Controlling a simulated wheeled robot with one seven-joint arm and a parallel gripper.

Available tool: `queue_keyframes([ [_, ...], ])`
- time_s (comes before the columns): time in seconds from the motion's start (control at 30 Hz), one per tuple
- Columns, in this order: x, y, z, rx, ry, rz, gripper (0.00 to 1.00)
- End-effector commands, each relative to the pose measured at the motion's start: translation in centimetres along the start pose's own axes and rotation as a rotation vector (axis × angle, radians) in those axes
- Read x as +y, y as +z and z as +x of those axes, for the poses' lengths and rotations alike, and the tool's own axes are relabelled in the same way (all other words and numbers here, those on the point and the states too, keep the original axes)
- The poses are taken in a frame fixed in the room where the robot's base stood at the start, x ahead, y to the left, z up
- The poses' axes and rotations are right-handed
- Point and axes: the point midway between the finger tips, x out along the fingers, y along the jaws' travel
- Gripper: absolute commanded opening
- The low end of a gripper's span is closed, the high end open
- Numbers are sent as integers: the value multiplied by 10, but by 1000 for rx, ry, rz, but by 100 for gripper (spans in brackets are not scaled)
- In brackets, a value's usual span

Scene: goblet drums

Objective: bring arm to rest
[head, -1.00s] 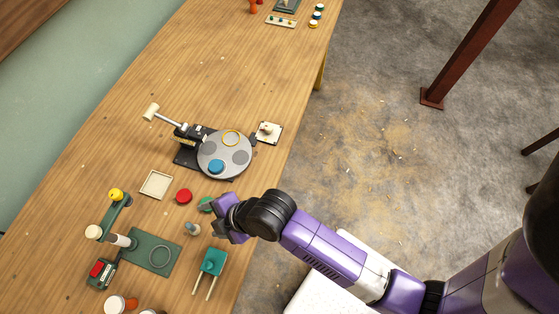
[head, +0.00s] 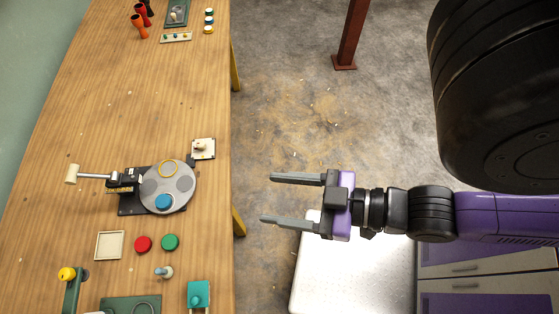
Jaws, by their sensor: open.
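My gripper (head: 268,199) is open and empty. Its two grey fingers point left, toward the table, and stay apart from it, over the floor and near the white surface. My purple and black arm reaches in from the right. The wooden table (head: 130,95) fills the left side, its right edge a little left of the fingertips.
On the table are a round grey plate (head: 180,184) with a blue disc (head: 163,202), a mallet (head: 73,173), a red disc (head: 143,244), a green disc (head: 170,242), a cream tray (head: 121,246) and a teal block (head: 198,295). A white surface (head: 330,285) lies below my gripper.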

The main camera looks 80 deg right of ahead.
Motion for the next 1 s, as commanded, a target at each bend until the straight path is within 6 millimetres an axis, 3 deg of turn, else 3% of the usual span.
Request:
queue_keyframes([
  [0.33, 0, 7, 2, 0, 0, 1, 61],
  [0.67, 0, 59, 17, 0, 0, 0, 61],
  [1.0, 0, 57, 16, 0, 0, 0, 61],
])
